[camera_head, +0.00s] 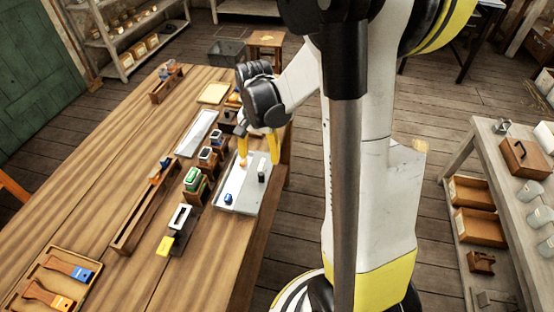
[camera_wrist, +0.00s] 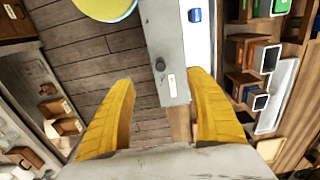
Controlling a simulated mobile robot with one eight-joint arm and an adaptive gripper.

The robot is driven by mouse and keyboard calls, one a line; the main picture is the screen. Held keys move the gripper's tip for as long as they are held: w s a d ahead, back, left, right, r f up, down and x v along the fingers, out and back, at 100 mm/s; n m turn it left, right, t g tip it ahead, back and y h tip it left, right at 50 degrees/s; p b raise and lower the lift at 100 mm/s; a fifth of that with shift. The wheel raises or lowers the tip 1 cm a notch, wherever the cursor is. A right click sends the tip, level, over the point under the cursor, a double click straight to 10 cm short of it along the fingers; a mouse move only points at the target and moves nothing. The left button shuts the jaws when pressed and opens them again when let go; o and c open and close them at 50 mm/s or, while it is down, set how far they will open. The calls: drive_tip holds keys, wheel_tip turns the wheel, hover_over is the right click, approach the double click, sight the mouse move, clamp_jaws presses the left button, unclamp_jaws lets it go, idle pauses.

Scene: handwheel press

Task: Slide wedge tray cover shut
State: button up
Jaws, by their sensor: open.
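The shallow pale tray (camera_head: 236,188) lies along the right edge of the long wooden table. A grey sliding panel, which looks like its cover (camera_head: 254,196), lies along its right side and leaves the white interior open. A dark upright knob (camera_head: 262,172) stands on the panel. The knob also shows in the wrist view (camera_wrist: 160,64), with a pale label beside it. A blue piece (camera_head: 228,198) sits in the open part. I see no contact with the knob.
A row of small stands holding framed pieces (camera_head: 192,180) runs just left of the tray. A long wooden trough (camera_head: 150,205) and a brush tray (camera_head: 55,280) lie further left. A side bench (camera_head: 490,150) stands at right, across open floor.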

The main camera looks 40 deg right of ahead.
sight(261, 173)
drive_tip(key=shift+f, duration=0.4)
wheel_tip(261, 173, down, 9)
drive_tip(key=b, duration=0.7)
drive_tip(key=shift+w+d+f+b, duration=0.1)
drive_tip(key=shift+w+b, duration=0.05)
drive_tip(key=shift+b, duration=0.25)
drive_tip(key=shift+c, duration=0.2)
